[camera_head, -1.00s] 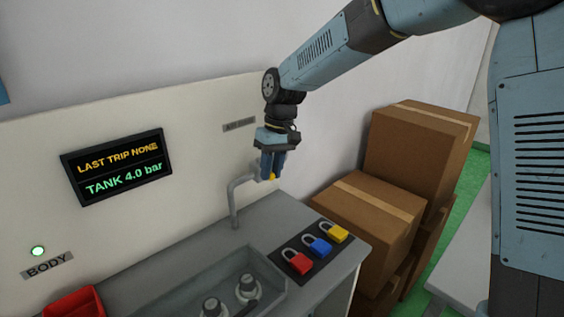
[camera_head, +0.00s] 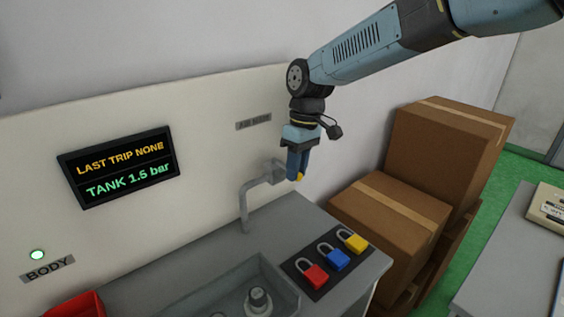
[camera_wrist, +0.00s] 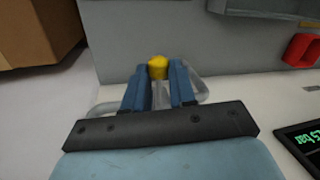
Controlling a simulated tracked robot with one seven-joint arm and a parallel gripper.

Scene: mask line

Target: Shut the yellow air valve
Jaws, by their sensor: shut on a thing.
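The yellow air valve handle shows as a small yellow end (camera_wrist: 157,66) between my gripper's fingertips in the wrist view. It also shows as a yellow spot (camera_head: 300,176) at the fingertips in the head view. My gripper (camera_wrist: 158,80) is shut on it, with a blue finger on each side. Most of the handle is hidden by the fingers. The grey pipe (camera_head: 247,205) rises from the bench and bends toward the valve. A display (camera_head: 120,166) on the panel reads "LAST TRIP NONE" and "TANK 1.5 bar".
Red (camera_head: 314,276), blue (camera_head: 333,257) and yellow (camera_head: 352,241) padlocks lie on a dark mat on the bench. Cardboard boxes (camera_head: 385,222) are stacked to the right. A sunken tray (camera_head: 285,285) is at the front. A green lamp (camera_head: 37,255) is lit above the BODY label.

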